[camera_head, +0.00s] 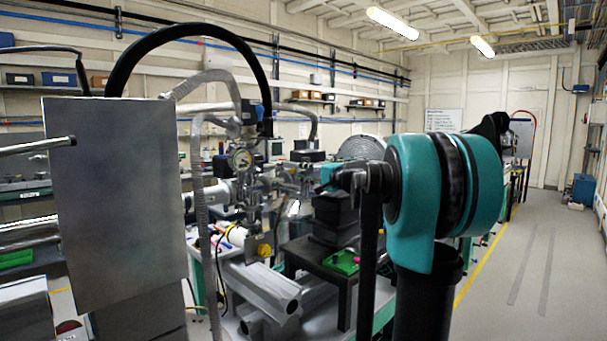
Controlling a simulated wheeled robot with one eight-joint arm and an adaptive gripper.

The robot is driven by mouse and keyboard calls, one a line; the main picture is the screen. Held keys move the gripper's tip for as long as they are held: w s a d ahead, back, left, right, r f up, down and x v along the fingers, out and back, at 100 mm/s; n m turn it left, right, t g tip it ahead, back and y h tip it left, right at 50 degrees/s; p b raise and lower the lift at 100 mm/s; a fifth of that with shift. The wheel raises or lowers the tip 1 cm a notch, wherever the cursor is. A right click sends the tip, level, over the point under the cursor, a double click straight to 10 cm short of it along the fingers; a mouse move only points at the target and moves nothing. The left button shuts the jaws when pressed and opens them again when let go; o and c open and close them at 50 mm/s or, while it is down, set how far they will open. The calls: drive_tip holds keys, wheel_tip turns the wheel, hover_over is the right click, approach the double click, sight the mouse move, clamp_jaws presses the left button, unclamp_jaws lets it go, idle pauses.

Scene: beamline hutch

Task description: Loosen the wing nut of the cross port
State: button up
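A metal vacuum assembly of pipes and flanges (254,192) stands left of the middle, with a round dial gauge (242,159) on its front. The cross port appears to be part of this cluster, but I cannot single it out. The wing nut is too small to tell. A small yellow part (264,250) sits low on the assembly. My teal and black arm fills the picture right of the middle and hides part of the bench behind it. I cannot make out my gripper or its fingers.
A large grey metal panel (115,200) stands close at the left. Thick metal profiles (262,290) lie below the assembly. A dark stand (330,270) with a green tray (342,262) is beside them. A black hose (190,28) arches above. The floor (540,255) at the right is clear.

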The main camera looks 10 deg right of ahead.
drive_tip(key=shift+w+a, duration=0.1)
clamp_jaws()
idle(0.4)
drive_tip(key=n, duration=0.3)
drive_tip(key=shift+n, duration=0.4)
drive_tip(key=n, duration=0.4)
drive_tip(key=shift+f+n, duration=0.1)
drive_tip(key=shift+n, duration=0.2)
drive_tip(key=n, duration=0.3)
drive_tip(key=shift+w+n, duration=0.1)
drive_tip(key=shift+n, duration=2)
